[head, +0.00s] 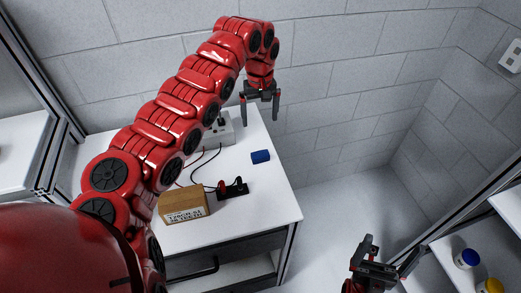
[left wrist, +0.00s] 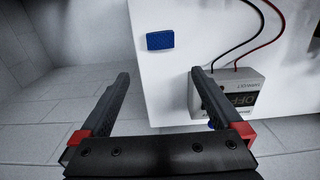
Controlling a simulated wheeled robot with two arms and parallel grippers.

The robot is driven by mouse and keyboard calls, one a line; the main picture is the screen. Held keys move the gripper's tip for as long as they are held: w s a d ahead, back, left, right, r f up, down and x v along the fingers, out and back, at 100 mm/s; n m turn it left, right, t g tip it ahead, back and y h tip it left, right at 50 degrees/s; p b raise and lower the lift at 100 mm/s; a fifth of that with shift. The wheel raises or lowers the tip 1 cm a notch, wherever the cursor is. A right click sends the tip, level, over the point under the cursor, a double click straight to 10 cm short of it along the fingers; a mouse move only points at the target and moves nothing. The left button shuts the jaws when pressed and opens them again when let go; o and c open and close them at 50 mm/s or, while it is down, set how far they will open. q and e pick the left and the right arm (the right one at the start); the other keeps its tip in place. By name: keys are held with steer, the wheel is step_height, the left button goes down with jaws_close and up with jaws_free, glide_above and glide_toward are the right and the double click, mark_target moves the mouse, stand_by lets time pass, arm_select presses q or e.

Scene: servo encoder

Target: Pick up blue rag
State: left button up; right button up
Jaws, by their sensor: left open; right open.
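The blue rag (head: 261,156) is a small folded blue block lying on the white table near its right edge. It also shows in the left wrist view (left wrist: 160,40), above and between my left fingers. My left gripper (head: 261,112) is open and empty, pointing down at the table's far edge, beyond the rag and apart from it. Its fingers (left wrist: 158,100) are spread wide in the left wrist view. My right gripper (head: 393,262) is open and empty at the lower right, off the table and far from the rag.
A brown box (head: 184,204) and a black socket block (head: 233,190) lie on the white table (head: 270,204). A shelf with jars (head: 467,258) is at right.

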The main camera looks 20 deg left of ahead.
arm_select(q)
step_height(320, 180, down, 4)
steer(key=p, duration=0.4)
glide_above(259, 152)
steer(key=f, duration=0.5)
steer(key=shift+w+d+f, duration=0.15)
steer(key=shift+w+d, duration=0.05)
steer(key=shift+f, duration=0.35)
steer(key=shift+s+f, duration=0.1)
steer(key=shift+f, duration=0.25)
step_height(259, 152, down, 4)
steer(key=shift+r+p, duration=0.1)
steer(key=shift+p, duration=0.85)
steer(key=shift+a+f, duration=0.15)
steer(key=shift+f, duration=0.35)
steer(key=c, duration=1.4)
steer(key=shift+o, duration=0.2)
steer(key=shift+r, duration=0.1)
